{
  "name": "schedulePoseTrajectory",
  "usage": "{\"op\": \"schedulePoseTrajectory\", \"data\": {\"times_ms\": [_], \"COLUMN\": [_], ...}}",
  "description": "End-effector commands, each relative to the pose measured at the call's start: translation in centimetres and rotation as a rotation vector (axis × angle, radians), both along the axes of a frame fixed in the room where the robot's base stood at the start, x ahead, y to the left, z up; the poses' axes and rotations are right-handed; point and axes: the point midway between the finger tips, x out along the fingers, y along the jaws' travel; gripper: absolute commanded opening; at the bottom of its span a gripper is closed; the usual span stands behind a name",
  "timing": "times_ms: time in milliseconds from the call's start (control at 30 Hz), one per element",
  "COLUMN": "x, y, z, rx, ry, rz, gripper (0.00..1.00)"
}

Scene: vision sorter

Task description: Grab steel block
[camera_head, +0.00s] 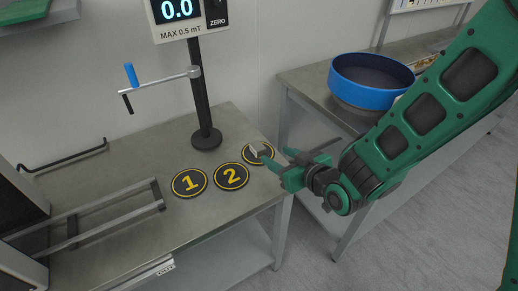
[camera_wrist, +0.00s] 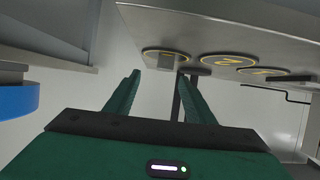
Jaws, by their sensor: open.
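In the head view this marker (camera_head: 251,160) is partly covered by a green finger and a small grey shape, so the block is hard to make out there. My gripper (camera_head: 275,157) is open at the table's right edge, its fingers reaching towards the third marker. In the wrist view my gripper (camera_wrist: 158,75) has an empty gap between its fingers, with the marker just beyond the tips.
Markers 1 (camera_head: 189,182) and 2 (camera_head: 231,176) lie left of the third on the metal table (camera_head: 130,215). A black post (camera_head: 203,105) with a display (camera_head: 180,15) stands behind them. A metal rail frame (camera_head: 90,225) is at left. A blue round bin (camera_head: 370,95) sits on another bench.

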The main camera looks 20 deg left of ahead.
Motion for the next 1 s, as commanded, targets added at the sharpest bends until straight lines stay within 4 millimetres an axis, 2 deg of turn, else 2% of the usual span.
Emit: {"op": "schedulePoseTrajectory", "data": {"times_ms": [67,167,400,667,1000], "x": [-0.5,-0.2,1.9,3.1,5.9], "y": [0.8,1.7,4.2,5.3,8.2], "z": [-0.3,-0.6,-1.9,-2.5,-3.8], "rx": [0.012,0.021,0.022,0.021,0.021], "ry": [-0.009,-0.015,-0.016,-0.015,-0.017], "rz": [0.014,0.018,0.016,0.015,0.016], "gripper": [0.49,0.49,0.49,0.49,0.49]}}
